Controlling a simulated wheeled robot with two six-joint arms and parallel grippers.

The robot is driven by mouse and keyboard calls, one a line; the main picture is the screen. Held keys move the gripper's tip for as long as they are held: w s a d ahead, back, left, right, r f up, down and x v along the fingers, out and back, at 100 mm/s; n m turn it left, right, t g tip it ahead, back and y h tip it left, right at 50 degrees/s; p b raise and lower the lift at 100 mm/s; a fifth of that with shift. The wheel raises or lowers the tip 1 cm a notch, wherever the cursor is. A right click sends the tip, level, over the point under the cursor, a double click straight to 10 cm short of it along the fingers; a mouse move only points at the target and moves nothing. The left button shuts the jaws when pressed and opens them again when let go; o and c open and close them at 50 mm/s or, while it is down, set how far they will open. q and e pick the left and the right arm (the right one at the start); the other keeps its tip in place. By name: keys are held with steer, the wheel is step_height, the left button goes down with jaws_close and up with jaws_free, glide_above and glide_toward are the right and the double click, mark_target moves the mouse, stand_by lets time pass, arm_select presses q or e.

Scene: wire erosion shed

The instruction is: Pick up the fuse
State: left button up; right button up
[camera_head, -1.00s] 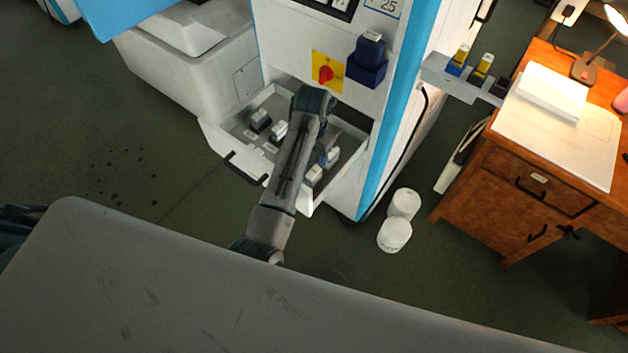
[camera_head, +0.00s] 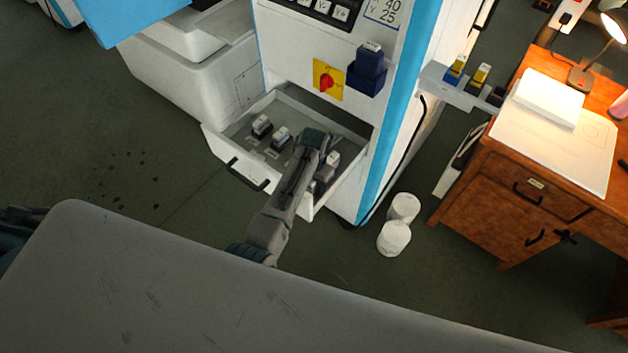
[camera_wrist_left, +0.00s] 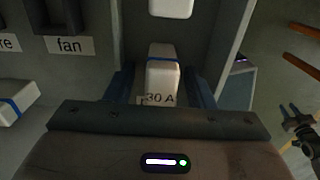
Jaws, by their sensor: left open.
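The fuse (camera_wrist_left: 162,74), a white block with a blue band and a "30 A" label, stands in the open drawer. In the left wrist view it is between the two dark blue fingers of my left gripper (camera_wrist_left: 163,88), which is open. I cannot tell whether either finger touches it. My right gripper is not in view.
A "fan" label (camera_wrist_left: 69,46) marks an empty-looking slot. The machine front with a red switch (camera_head: 326,82) rises behind. White rolls (camera_head: 394,238) stand on the floor to the right.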

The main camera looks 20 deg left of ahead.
arm_select(q)
jaws_close()
steer(key=shift+r, duration=0.1)
